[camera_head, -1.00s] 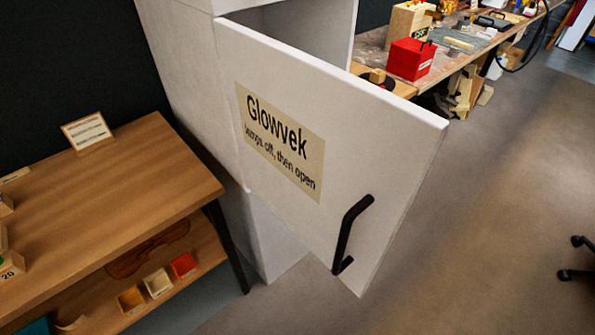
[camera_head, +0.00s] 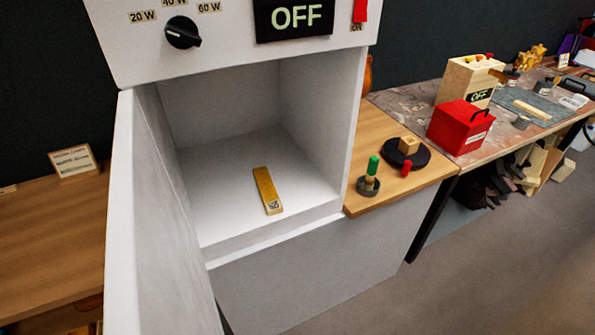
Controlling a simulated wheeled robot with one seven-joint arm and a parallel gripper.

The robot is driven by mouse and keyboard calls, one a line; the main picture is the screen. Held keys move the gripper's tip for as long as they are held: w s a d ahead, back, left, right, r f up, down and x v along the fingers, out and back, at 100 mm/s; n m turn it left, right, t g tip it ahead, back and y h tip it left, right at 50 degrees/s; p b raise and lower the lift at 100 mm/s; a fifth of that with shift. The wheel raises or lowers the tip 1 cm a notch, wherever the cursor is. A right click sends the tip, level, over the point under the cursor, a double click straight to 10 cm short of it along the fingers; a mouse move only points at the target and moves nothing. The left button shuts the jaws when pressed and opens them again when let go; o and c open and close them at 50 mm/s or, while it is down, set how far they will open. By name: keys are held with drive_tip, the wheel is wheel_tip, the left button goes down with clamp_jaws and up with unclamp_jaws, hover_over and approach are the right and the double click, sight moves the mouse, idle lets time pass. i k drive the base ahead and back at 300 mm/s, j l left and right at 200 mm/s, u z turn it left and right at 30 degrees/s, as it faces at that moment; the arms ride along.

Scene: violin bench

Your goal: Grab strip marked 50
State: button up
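A flat yellow-tan strip (camera_head: 266,190) lies on the floor of the white open cabinet (camera_head: 214,218), a little right of its middle. Its near end carries a small dark mark on a pale patch, which looks like 50 but is too small to read surely. The cabinet door (camera_head: 150,225) stands open at the left, seen nearly edge-on. A panel above the opening shows OFF on a dark display (camera_head: 293,16). My gripper is not in view.
A black knob (camera_head: 183,33) and a red switch (camera_head: 360,11) sit on the panel. At the right, a wooden shelf (camera_head: 366,205) bears a black disc (camera_head: 407,154) and small pegs. A red box (camera_head: 460,127) stands behind. Floor at lower right is clear.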

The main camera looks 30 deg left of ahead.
sight(268, 191)
drive_tip(key=i+l+u, duration=0.15)
drive_tip(key=u, duration=0.25)
drive_tip(key=i+l+u, duration=0.2)
drive_tip(key=u, duration=0.2)
drive_tip(key=i+l+u, duration=0.2)
drive_tip(key=u, duration=0.2)
